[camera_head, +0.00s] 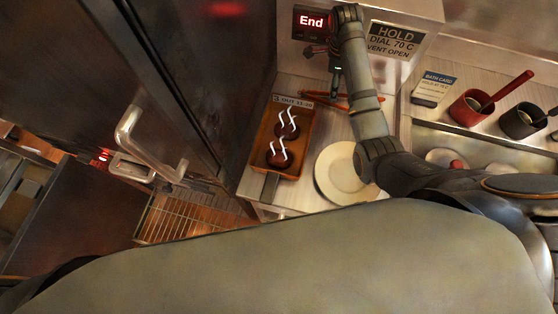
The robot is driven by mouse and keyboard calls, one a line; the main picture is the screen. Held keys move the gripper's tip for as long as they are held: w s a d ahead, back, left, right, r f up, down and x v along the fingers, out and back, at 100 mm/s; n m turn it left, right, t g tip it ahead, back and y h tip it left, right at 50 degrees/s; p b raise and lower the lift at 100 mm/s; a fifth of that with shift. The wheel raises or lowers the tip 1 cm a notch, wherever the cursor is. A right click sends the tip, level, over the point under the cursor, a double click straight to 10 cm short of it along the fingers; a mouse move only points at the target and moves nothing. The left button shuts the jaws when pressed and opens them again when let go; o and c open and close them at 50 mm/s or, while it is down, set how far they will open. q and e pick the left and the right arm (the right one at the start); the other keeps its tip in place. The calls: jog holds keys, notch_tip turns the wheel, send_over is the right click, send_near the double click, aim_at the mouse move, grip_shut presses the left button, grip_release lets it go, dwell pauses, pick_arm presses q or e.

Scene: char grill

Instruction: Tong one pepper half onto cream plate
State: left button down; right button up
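A cream plate (338,187) lies on the steel counter, right of a brown tray; my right arm covers its right side. The tray (262,133) holds two dark round pieces, a far one (287,129) and a near one (279,157), with white steam marks above them. They may be the pepper halves; their shape is unclear. Red tongs (318,96) lie behind the tray, partly hidden by my arm. My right gripper (335,82) is small and dark, above the counter in front of the display box. Its fingers are unclear. My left gripper is out of view.
A box with a red "End" display (311,21) and a "HOLD" sign (394,39) stands at the back. A red cup (466,109), a dark cup (522,121) and a card (433,88) stand right. A door with a handle (130,130) is left.

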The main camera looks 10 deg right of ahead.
notch_tip(320, 180, down, 2)
jog(key=shift+d+f+b, duration=0.1)
jog(key=shift+b, duration=0.5)
jog(key=shift+d+f+p, duration=0.1)
jog(key=shift+f+p, duration=0.45)
jog(key=shift+f, duration=0.25)
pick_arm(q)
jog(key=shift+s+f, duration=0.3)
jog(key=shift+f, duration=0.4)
pick_arm(e)
jog(key=shift+s+f, duration=0.1)
jog(key=shift+f, duration=0.5)
jog(key=c, duration=0.7)
